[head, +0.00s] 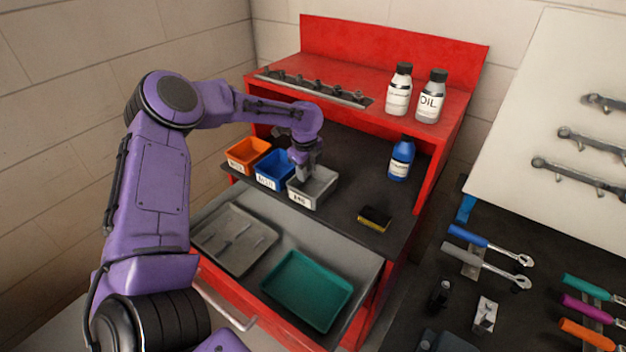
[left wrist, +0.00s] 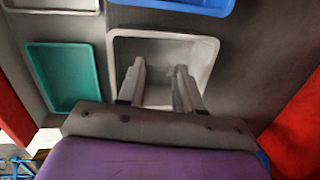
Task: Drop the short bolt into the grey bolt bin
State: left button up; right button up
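The grey bolt bin (head: 318,192) stands on the dark worktop of the red cabinet, at the right end of a row of bins. My left gripper (head: 304,176) points down over its left part. In the left wrist view the grey bin (left wrist: 205,50) lies beyond the two fingers, which stand apart with a clear gap (left wrist: 158,85). I see nothing held between them. I cannot make out the short bolt; the bin's floor is partly hidden by the gripper. My right gripper is not in view.
A blue bin (head: 272,168) and an orange bin (head: 247,153) stand left of the grey one. The open drawer holds a grey tray (head: 262,238) with several thin items and a teal tray (head: 308,290). A blue bottle (head: 401,160) and a yellow-black block (head: 375,218) stand right.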

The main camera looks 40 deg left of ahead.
pick_arm(q)
jog(key=o, duration=0.4)
jog(key=shift+s, duration=0.15)
jog(key=shift+w, duration=0.2)
jog(key=shift+r, duration=0.1)
jog(key=r+b, duration=0.1)
jog(key=r, duration=0.2)
jog(key=s+r, duration=0.1)
jog(key=r, duration=0.2)
jog(key=d+r+b, duration=0.1)
jog(key=r, duration=0.3)
jog(key=shift+s+b, duration=0.25)
jog(key=shift+b, duration=0.1)
